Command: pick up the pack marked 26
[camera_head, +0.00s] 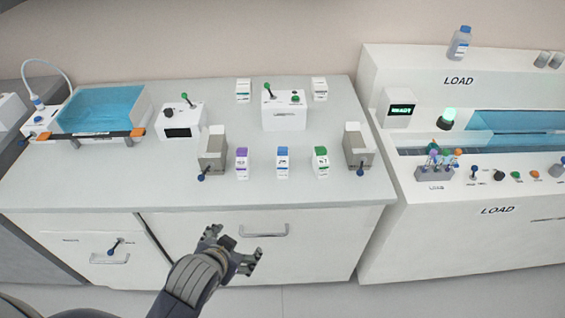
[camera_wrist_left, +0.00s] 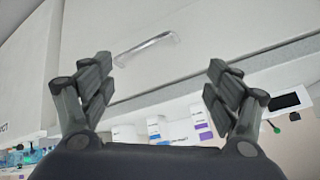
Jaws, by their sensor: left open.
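Three small white packs stand in a row on the counter in the head view: one with a purple top (camera_head: 242,162), one with a blue top (camera_head: 283,162) and one with a green top (camera_head: 321,161). Their printed numbers are too small to read surely, so I cannot tell which is marked 26. My left gripper (camera_head: 232,248) is open and empty, in front of the cabinet and below the counter edge, apart from the packs. In the left wrist view its two fingers (camera_wrist_left: 160,68) are spread, with small packs (camera_wrist_left: 155,130) beyond, partly cut off by my gripper body.
Grey blocks with blue-knobbed levers (camera_head: 212,150) (camera_head: 358,148) flank the row. White boxes (camera_head: 183,122) (camera_head: 284,110) and two more packs (camera_head: 243,90) (camera_head: 319,89) stand behind. A drawer handle (camera_head: 266,231) is near my gripper. The front counter strip (camera_head: 285,195) is clear.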

